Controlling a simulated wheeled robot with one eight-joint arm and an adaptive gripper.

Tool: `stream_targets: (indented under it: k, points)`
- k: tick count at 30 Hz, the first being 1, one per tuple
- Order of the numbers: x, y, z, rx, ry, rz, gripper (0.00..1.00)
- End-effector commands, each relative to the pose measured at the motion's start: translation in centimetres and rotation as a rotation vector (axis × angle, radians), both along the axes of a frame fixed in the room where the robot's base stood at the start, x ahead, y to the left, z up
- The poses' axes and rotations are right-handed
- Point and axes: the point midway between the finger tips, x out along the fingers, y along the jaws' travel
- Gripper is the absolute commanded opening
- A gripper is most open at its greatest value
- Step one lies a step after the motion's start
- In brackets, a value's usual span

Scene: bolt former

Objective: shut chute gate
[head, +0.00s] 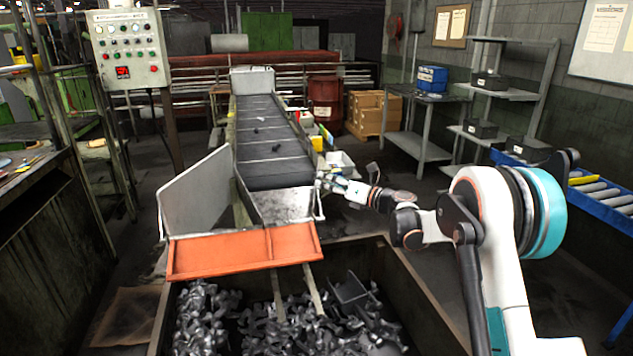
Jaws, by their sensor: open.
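The chute (283,205) is a grey metal trough at the lower end of a dark conveyor belt. A flat orange panel (245,251) with a raised rim, likely the gate, slopes down at the chute's mouth, above a bin. A tall grey plate (196,192) stands on the left side of the chute. My gripper (325,181) is at the right edge of the chute, above and right of the orange panel. It is small and partly lost against the chute's side frame; its jaws are open. I cannot tell whether it touches the frame.
A large bin (425,318) with many dark metal parts lies below the orange panel. A control box (126,48) stands at the upper left. A grey table (425,95) with a blue crate and a blue roller conveyor (598,195) are at the right.

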Motion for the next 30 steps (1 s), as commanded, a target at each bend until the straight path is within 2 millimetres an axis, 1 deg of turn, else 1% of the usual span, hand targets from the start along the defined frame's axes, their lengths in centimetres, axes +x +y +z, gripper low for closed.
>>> stream_targets:
  k: [1, 3, 9, 14, 22, 23, 24, 26, 27, 28, 30]
  points:
    - [0.6, 0.9, -0.2, 0.000, 0.000, 0.002, 0.42]
    - [1.3, 1.9, -0.2, 0.000, 0.000, 0.002, 0.42]
    - [2.7, 3.7, -0.1, 0.001, 0.001, 0.001, 0.42]
    - [3.2, 4.3, 0.0, 0.001, 0.000, 0.000, 0.42]
    - [3.3, 4.4, 0.1, 0.001, 0.000, 0.000, 0.42]
    - [3.3, 4.4, 0.0, 0.001, 0.000, 0.000, 0.35]
    - [3.3, 4.4, 0.0, 0.001, 0.000, 0.000, 0.26]
    - [3.3, 4.4, 0.0, 0.001, 0.000, 0.000, 0.12]
    - [3.3, 4.4, 0.1, 0.001, 0.000, 0.000, 0.03]
    - [3.3, 4.4, 0.1, 0.001, 0.000, 0.000, 0.00]
    - [3.3, 4.4, 0.0, 0.001, 0.000, 0.000, 0.00]
